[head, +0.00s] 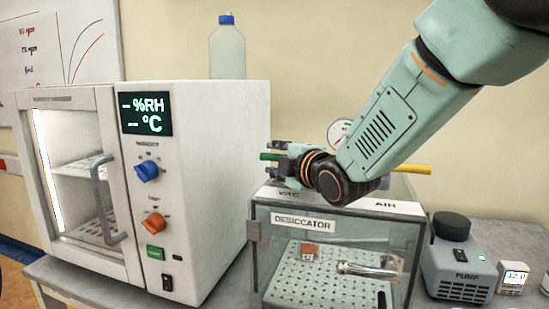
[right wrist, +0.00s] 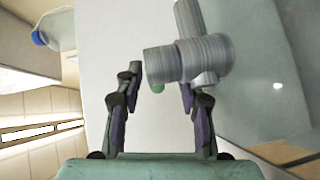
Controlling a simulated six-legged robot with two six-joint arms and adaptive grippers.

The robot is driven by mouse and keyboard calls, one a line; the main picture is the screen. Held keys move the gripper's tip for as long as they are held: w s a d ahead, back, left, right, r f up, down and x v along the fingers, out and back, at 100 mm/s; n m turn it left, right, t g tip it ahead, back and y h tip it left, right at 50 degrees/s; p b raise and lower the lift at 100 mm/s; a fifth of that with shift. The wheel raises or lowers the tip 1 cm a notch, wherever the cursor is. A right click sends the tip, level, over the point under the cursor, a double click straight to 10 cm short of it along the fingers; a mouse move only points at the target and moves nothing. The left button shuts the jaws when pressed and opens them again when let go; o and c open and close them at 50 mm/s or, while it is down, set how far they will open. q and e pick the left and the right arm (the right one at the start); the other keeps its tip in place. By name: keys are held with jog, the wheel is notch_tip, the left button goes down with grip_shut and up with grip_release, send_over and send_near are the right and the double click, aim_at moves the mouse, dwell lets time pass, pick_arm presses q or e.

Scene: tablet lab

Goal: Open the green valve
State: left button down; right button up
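The green valve handle (head: 270,156) is a short green bar above the left side of the desiccator (head: 318,221) lid, by the VAC label. My right gripper (head: 278,160) comes in from the right, its fingertips around the bar. In the right wrist view its two fingers (right wrist: 161,77) are apart, with a grey valve body (right wrist: 172,63) at and beyond their tips. A small bit of green (right wrist: 158,88) shows between them. Contact with the handle cannot be told. My left gripper is not in view.
A yellow handle (head: 413,169) sticks out right of my wrist near the AIR label. A pressure gauge (head: 339,132) is behind my arm. A white oven-like cabinet (head: 215,210) stands close on the left, with a bottle (head: 227,52) on top. A pump (head: 460,262) stands at right.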

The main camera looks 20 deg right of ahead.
jog(key=shift+w+a, duration=0.2)
jog(key=shift+w, duration=0.05)
jog(key=shift+s+a+r, duration=0.15)
jog(key=shift+s+r, duration=0.05)
jog(key=shift+r, duration=0.05)
jog(key=shift+w+d, duration=0.1)
jog(key=shift+d, duration=0.1)
jog(key=shift+w+f, duration=0.2)
jog(key=shift+w, duration=0.05)
jog(key=c, duration=0.3)
jog(key=shift+s+a+r, duration=0.15)
jog(key=shift+s, duration=0.05)
grip_shut()
